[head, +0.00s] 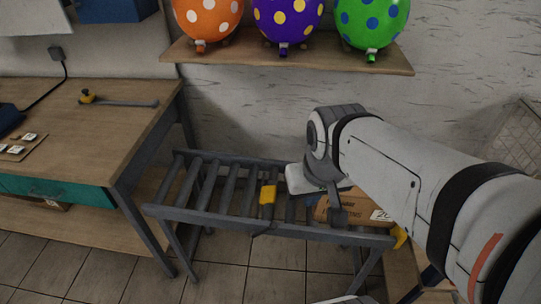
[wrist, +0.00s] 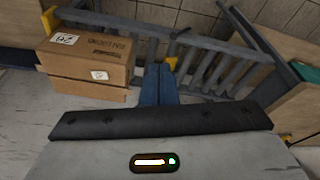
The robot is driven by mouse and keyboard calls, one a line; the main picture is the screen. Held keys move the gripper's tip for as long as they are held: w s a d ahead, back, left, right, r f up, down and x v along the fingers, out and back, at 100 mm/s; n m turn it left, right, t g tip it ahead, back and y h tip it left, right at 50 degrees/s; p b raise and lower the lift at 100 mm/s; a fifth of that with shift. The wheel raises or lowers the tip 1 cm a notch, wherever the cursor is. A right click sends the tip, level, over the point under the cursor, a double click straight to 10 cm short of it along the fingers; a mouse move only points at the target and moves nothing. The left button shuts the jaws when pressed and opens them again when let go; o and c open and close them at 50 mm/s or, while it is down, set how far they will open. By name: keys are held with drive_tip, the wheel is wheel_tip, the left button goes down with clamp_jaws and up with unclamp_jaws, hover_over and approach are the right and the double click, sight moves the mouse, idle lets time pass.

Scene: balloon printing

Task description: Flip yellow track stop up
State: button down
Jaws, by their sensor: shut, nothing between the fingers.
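A roller track (head: 215,187) stands low between the desk and the wall. A yellow track stop (head: 267,194) sits across its middle; I cannot tell whether it lies flat or is raised. In the wrist view a yellow piece (wrist: 171,64) shows just beyond my fingertips, partly hidden by them. My gripper (head: 338,216) is shut and empty, pointing down over the track, right of the stop in the head view. Its closed fingers also show in the wrist view (wrist: 158,72). A second yellow piece (head: 399,236) is at the track's right end.
Stacked cardboard boxes (head: 352,213) sit on the track's right part, close to my gripper; they show at left in the wrist view (wrist: 88,58). A wooden desk (head: 115,120) stands left. A shelf (head: 290,58) with three balloons hangs above. Floor in front is clear.

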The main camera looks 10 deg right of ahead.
drive_tip(key=shift+s, duration=0.15)
drive_tip(key=w+d+f+m+y+b, duration=0.2)
drive_tip(key=f+m, duration=0.4)
drive_tip(key=f, duration=0.3)
drive_tip(key=w+d+f+m+y+b, duration=0.2)
drive_tip(key=w+d+f+m, duration=0.2)
drive_tip(key=w+f+m, duration=0.3)
drive_tip(key=w+d+f+m+g+y+b, duration=0.1)
drive_tip(key=w+d+f+m+y+b, duration=0.1)
drive_tip(key=f+m, duration=0.5)
wheel_tip(320, 180, down, 4)
drive_tip(key=w+d, duration=0.1)
drive_tip(key=w, duration=0.1)
drive_tip(key=shift+w+f, duration=0.15)
drive_tip(key=shift+w, duration=0.15)
drive_tip(key=shift+d, duration=0.1)
drive_tip(key=a+f, duration=0.2)
drive_tip(key=a, duration=0.1)
drive_tip(key=w+a+f, duration=0.1)
drive_tip(key=a+f, duration=0.1)
drive_tip(key=a, duration=0.1)
drive_tip(key=w+a+f+b, duration=0.1)
drive_tip(key=a+f, duration=0.2)
